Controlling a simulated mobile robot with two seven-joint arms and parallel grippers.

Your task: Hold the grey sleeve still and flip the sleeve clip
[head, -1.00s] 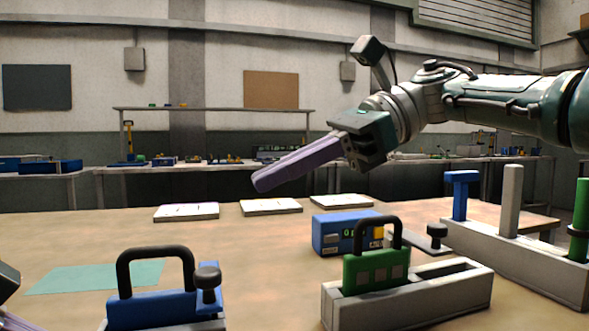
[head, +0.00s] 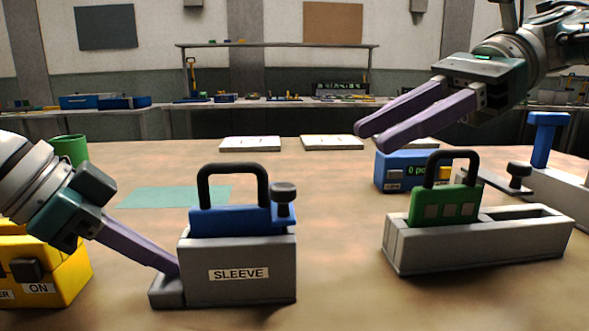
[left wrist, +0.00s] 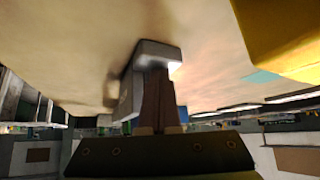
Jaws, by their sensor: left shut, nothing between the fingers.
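The grey sleeve (head: 238,284), labelled SLEEVE, stands on the table at lower left of centre in the head view. A blue block (head: 230,222) with a black loop handle (head: 232,168) sits in its top. A black knob (head: 284,192) stands at the block's right end; I cannot tell whether it is the sleeve clip. My left gripper (head: 176,270) is shut and empty, its tips at the sleeve's left side by its low foot (head: 166,291). In the left wrist view, its fingers (left wrist: 157,75) meet the grey sleeve (left wrist: 153,50). My right gripper (head: 367,136) is open and empty, high above the table.
A yellow box (head: 68,278) marked ON stands at left, with a green cup (head: 70,150) behind. A grey holder (head: 480,246) with a green handled block (head: 444,206) stands at right. A blue display box (head: 393,172) is behind it. Bare table lies between sleeve and holder.

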